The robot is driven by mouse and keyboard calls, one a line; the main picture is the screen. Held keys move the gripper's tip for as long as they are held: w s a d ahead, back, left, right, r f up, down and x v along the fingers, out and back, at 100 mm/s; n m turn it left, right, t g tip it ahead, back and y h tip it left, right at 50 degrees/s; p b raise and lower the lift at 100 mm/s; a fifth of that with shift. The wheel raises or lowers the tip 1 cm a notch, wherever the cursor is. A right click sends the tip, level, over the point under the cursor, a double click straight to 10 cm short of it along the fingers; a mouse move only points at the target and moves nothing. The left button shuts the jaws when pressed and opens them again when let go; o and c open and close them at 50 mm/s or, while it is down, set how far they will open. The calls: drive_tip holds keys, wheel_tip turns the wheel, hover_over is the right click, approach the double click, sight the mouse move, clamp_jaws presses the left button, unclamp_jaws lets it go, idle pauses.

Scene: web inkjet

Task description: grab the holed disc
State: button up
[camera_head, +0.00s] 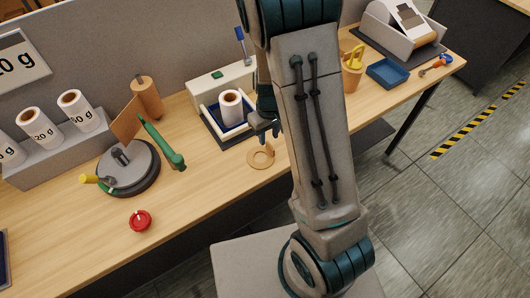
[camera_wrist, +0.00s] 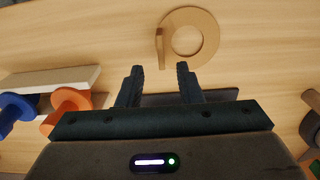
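The holed disc is a flat tan ring (camera_head: 261,166) with a round hole, lying on the wooden table near its front edge. In the wrist view the ring (camera_wrist: 209,36) is at the top, right of centre, with a small upright tab at its left side. My gripper (camera_wrist: 160,69) is open and empty, its two dark fingers apart. The ring lies ahead of the fingertips and slightly right, not between them. In the head view my gripper (camera_head: 266,126) is just behind the ring, partly hidden by my arm.
A printer-like unit with a white roll (camera_head: 231,108) stands close behind. A round grey device (camera_head: 129,175) with a green lever and a red knob (camera_head: 141,220) are to the left. A blue tray (camera_head: 388,73) is to the right. Table around the ring is clear.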

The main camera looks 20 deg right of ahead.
sight(268, 143)
drive_tip(key=shift+a+f, duration=0.1)
drive_tip(key=shift+f, duration=2.15)
drive_tip(key=shift+c, duration=0.3)
clamp_jaws()
drive_tip(key=shift+r, duration=0.1)
